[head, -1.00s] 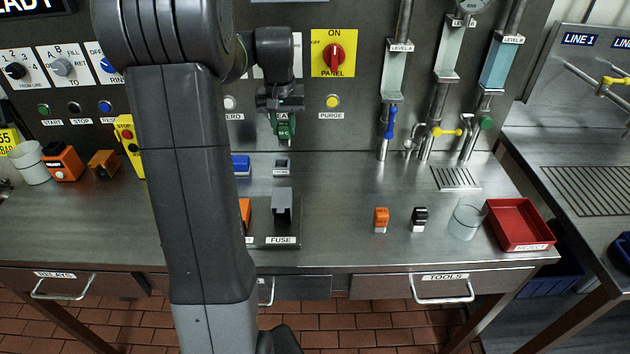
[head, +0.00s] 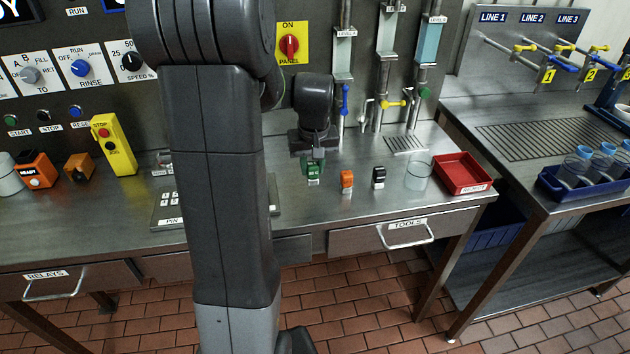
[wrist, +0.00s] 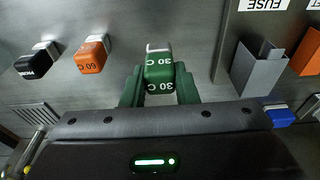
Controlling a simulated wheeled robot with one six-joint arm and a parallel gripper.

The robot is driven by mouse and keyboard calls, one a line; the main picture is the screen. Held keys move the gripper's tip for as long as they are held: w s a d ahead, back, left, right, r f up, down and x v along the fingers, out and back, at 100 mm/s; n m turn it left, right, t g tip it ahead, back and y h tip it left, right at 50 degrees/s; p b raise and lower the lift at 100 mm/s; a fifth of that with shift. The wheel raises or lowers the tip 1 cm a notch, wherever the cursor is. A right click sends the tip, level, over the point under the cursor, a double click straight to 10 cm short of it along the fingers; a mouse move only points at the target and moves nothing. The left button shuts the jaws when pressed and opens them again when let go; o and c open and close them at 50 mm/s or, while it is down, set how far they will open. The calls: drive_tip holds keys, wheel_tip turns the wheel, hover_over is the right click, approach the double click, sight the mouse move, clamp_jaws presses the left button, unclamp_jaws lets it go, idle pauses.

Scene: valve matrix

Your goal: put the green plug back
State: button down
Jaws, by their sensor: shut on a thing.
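The green plug (head: 313,174), marked 30 C, is between the fingers of my gripper (head: 314,160), which is shut on it. In the wrist view the plug (wrist: 159,72) sits between two green fingers, its pale end pointing away from the palm. It is at the bench, left of the orange plug (head: 347,181) and the black plug (head: 379,177), roughly in line with them. I cannot tell whether it touches the bench. In the wrist view the orange plug (wrist: 91,55), marked 60 C, and the black plug (wrist: 38,62) stand apart from it.
A clear beaker (head: 419,176) and a red reject tray (head: 462,174) stand to the right. In the wrist view a grey fuse holder (wrist: 258,68) stands beside the gripper. My arm hides the middle of the bench in the head view.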

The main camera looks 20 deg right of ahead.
sight(313, 178)
drive_tip(key=shift+f, duration=2.1)
drive_tip(key=shift+f, duration=0.1)
drive_tip(key=c, duration=1.1)
unclamp_jaws()
drive_tip(key=r, duration=0.4)
drive_tip(key=s+r, duration=0.1)
drive_tip(key=r, duration=0.7)
drive_tip(key=shift+s+a, duration=0.25)
drive_tip(key=shift+s, duration=0.15)
